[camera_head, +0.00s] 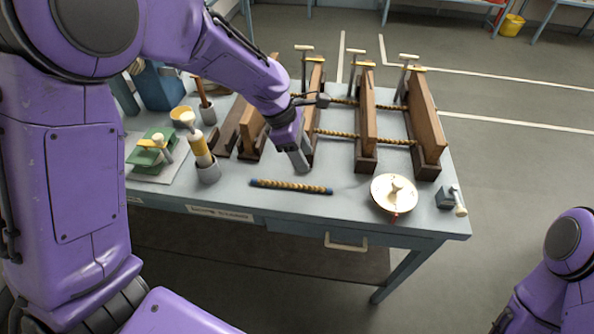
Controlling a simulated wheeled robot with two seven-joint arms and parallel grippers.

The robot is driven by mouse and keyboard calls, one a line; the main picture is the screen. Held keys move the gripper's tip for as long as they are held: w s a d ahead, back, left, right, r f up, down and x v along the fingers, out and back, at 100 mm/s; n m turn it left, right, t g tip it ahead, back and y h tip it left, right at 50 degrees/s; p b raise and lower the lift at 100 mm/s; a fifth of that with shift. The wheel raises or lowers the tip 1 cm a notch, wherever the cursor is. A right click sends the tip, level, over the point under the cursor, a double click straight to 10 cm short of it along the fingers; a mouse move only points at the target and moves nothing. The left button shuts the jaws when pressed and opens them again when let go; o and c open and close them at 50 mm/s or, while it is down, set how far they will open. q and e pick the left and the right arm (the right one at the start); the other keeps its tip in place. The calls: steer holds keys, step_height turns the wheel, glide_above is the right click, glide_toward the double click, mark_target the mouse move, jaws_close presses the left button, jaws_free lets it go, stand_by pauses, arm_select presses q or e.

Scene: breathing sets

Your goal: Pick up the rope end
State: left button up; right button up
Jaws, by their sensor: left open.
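A short tan braided rope (290,185) with blue ends lies on the grey-blue table (350,213) near its front edge. Its left blue end (254,182) and right blue end (328,190) both show. More braided rope (335,133) runs between the upright wooden boards behind. My left gripper (302,166) points down just behind the short rope, between its two ends in the picture, and looks apart from it. It is open, with nothing seen in it. Its exact height over the table is hard to tell. My right gripper is out of view; only part of that arm shows at lower right.
Upright wooden boards (368,125) stand behind and right of my left gripper. A round cream disc with a knob (394,194) sits at front right, and a small grey block (446,197) at the right corner. Cups with handles (208,171) and a green item (150,150) crowd the left.

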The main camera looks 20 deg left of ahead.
arm_select(q)
glide_above(315, 187)
steer(key=a, duration=0.2)
steer(key=f, duration=0.4)
steer(key=shift+s+f, duration=0.2)
steer(key=shift+s, duration=0.15)
steer(key=x, duration=0.3)
steer(key=p+x, duration=0.1)
steer(key=x, duration=0.1)
steer(key=shift+a+f, duration=0.35)
jaws_close()
